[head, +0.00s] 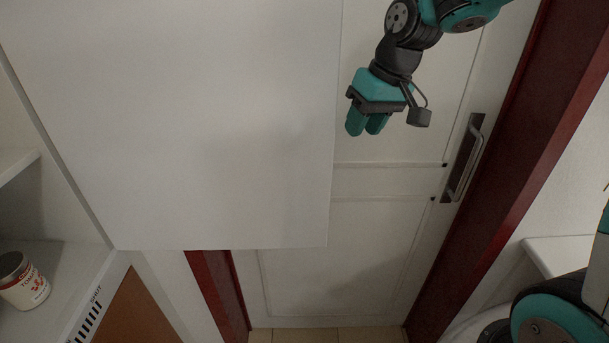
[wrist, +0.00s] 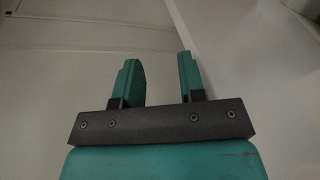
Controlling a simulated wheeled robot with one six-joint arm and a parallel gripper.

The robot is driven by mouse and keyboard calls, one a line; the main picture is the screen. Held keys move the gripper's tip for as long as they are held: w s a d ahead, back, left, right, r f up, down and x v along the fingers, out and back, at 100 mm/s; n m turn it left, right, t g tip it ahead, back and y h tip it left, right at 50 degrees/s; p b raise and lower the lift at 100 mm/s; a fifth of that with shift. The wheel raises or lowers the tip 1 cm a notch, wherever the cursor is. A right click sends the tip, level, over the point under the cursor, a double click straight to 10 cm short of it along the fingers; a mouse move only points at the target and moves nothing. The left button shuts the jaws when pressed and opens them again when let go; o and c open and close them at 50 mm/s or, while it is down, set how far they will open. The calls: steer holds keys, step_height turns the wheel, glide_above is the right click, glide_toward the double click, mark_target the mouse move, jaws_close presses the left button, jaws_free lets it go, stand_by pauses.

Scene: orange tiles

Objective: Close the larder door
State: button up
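The larder door (head: 200,120) is a large plain white panel standing open across the left and middle of the head view. Its left side meets the cabinet; its free edge is on the right. My gripper (head: 366,125) is just right of that free edge in the picture, fingers pointing down. In the wrist view, my gripper (wrist: 160,80) has its two teal fingers apart with nothing between them. A pale surface right of the fingers looks like the larder door (wrist: 265,50). Whether the gripper touches it, I cannot tell.
The larder interior (head: 55,265) shows at left, with a jar (head: 24,283) on a shelf. Behind the gripper is a white panelled room door (head: 350,240) with a metal handle (head: 463,160) and dark red frame (head: 500,170). A white ledge (head: 560,255) is at right.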

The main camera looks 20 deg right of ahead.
mark_target(309, 182)
steer(key=w+a+f+n+g+y+b, duration=0.1)
steer(key=w+a+f+n+g+y, duration=0.15)
steer(key=w+n, duration=0.9)
steer(key=s+a+f+n+g+b, duration=0.1)
steer(key=f+n, duration=0.3)
steer(key=f, duration=0.1)
steer(key=s+a+f+n+h+b, duration=0.1)
steer(key=a+f+n, duration=0.1)
steer(key=f+n, duration=0.2)
steer(key=s+a+f+n+g+b, duration=0.1)
steer(key=a+f+n, duration=0.1)
steer(key=f+n, duration=0.2)
steer(key=shift+s+f+n+g+h+b, duration=0.15)
steer(key=shift+f+n+g+b, duration=0.05)
steer(key=shift+f, duration=0.3)
steer(key=shift+s+f+n+g+h+b, duration=0.1)
steer(key=shift+f+n+g+b, duration=0.05)
steer(key=shift+f, duration=0.35)
jaws_close()
